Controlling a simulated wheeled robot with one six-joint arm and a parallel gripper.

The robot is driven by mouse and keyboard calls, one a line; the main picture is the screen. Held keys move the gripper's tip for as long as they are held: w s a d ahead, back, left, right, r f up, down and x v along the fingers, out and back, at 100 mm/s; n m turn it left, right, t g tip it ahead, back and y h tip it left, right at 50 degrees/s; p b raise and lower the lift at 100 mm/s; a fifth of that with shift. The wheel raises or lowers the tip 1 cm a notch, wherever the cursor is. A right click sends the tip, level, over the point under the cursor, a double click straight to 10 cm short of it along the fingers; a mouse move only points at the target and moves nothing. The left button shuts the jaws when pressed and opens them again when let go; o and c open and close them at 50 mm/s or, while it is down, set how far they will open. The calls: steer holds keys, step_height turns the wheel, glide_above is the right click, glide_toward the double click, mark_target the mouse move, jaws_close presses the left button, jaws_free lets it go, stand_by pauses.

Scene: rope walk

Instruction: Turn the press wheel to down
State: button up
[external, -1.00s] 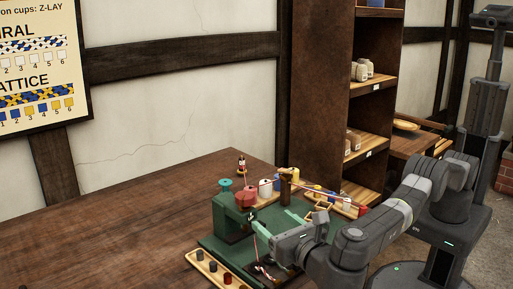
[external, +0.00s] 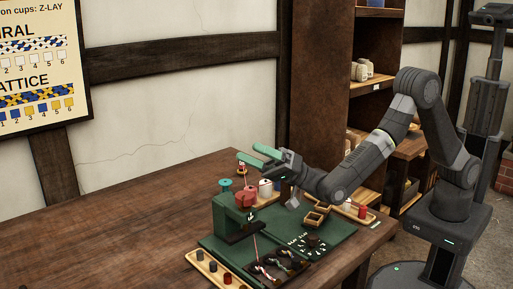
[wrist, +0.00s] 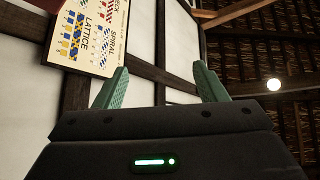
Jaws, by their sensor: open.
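The press (external: 232,215) is a green block-shaped machine on the table, with a reddish part near its top. A small teal wheel (external: 225,184) sits on top of it; I take this as the press wheel, and its setting is too small to read. My gripper (external: 248,154) is open and empty, raised above and to the right of the wheel in the picture, not touching it. In the wrist view my gripper (wrist: 161,70) shows two green fingers spread apart, facing up towards the wall and roof. The press is not seen there.
A dark green mat (external: 330,228) lies right of the press, with small wooden trays (external: 317,214). A white spool (external: 265,188) stands behind. A tray of dark and red pegs (external: 205,266) lies in front. The table's left half (external: 100,235) is clear. Shelves (external: 372,85) stand behind my arm.

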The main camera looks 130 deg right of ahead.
mark_target(245, 194)
steer(key=s+a+f+n+g+y, duration=0.3)
steer(key=s+f+n+y, duration=0.55)
steer(key=n, duration=0.35)
steer(key=w+p, duration=0.1)
steer(key=w, duration=0.3)
steer(key=w+d, duration=0.1)
steer(key=w, duration=0.3)
steer(key=w+d+p, duration=0.1)
steer(key=w, duration=0.3)
steer(key=shift+w+d+f+p, duration=0.1)
steer(key=shift+w+f+p, duration=0.2)
steer(key=shift+w+f, duration=0.1)
steer(key=c, duration=1)
